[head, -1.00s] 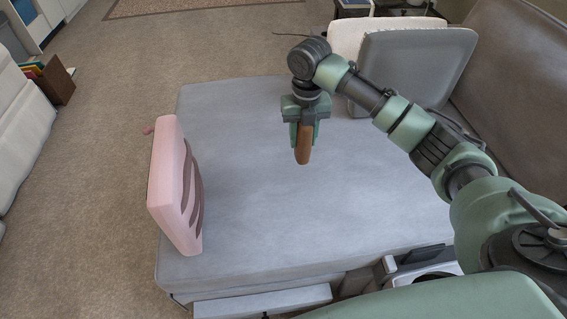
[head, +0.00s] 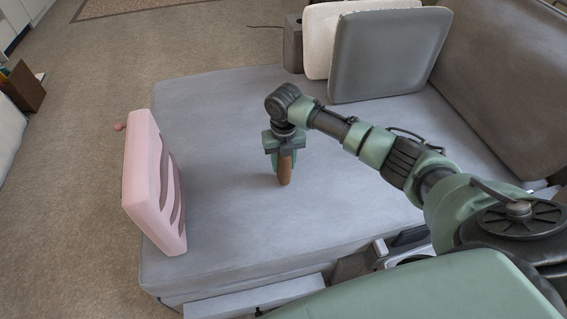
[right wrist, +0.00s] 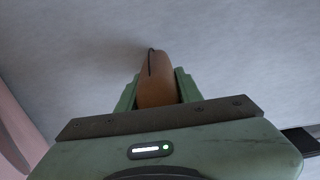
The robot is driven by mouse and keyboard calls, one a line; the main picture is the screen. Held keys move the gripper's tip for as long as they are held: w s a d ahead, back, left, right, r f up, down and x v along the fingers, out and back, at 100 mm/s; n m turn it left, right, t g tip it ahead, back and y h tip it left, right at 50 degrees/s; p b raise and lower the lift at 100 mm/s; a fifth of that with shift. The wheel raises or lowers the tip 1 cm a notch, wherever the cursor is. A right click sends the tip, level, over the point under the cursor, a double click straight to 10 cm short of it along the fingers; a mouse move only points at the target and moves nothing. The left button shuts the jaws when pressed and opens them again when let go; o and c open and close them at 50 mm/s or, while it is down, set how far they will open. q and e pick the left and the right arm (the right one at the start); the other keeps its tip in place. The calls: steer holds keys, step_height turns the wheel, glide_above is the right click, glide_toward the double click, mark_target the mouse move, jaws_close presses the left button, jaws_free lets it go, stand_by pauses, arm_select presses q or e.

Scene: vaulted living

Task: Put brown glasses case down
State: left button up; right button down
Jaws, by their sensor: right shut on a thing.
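The brown glasses case (head: 285,170) is held upright in my right gripper (head: 284,158), over the middle of the grey sofa seat (head: 230,220). In the right wrist view the case (right wrist: 157,80) sits between the two green fingers, with the grey fabric behind it. The case's lower end is close to the seat; I cannot tell whether it touches. The upper part of the case is hidden by the gripper. My left gripper is not in view.
A pink striped cushion (head: 150,185) stands at the seat's left edge. A grey cushion (head: 385,55) and a cream cushion (head: 318,40) lean at the back. The seat around the case is clear. Carpet (head: 90,130) lies to the left.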

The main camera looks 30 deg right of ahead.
steer(key=c, duration=0.9)
jaws_free()
steer(key=shift+f, duration=0.1)
steer(key=shift+c, duration=0.2)
steer(key=shift+r, duration=0.25)
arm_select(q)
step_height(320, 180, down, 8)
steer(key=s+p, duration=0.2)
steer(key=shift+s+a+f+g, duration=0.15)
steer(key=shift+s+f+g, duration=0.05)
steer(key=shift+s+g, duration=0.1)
arm_select(e)
step_height(320, 180, up, 12)
steer(key=shift+f, duration=0.1)
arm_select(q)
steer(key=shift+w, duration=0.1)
